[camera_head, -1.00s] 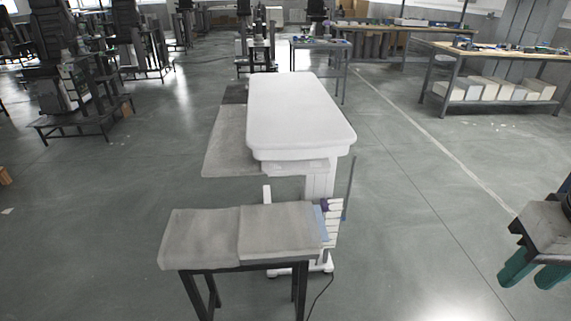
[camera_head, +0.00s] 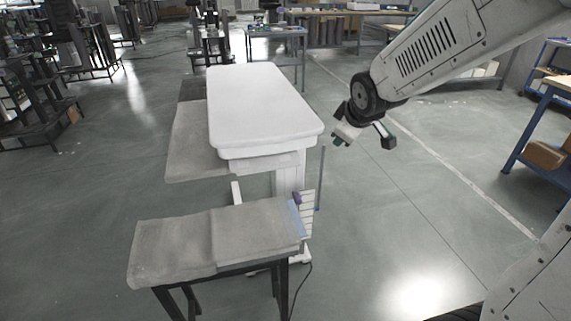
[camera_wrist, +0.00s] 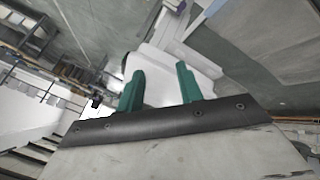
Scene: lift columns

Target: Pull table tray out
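A white lift table (camera_head: 262,95) with a rounded top stands in the middle of the head view. A pale tray-like slab (camera_head: 262,160) shows under its near edge, and a grey flat panel (camera_head: 190,150) sticks out at its left side. I cannot tell for sure which of these is the tray. My gripper (camera_head: 363,142) hangs in the air to the right of the table's near corner, apart from it. In the wrist view, the two green fingers of my gripper (camera_wrist: 158,78) stand apart with nothing gripped. White surfaces show beyond them.
A bench with grey padded top (camera_head: 215,235) stands close in front of the table. A thin upright rod (camera_head: 320,178) rises by the table's column. A blue-legged workbench (camera_head: 540,120) is at the right. The floor right of the table is clear.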

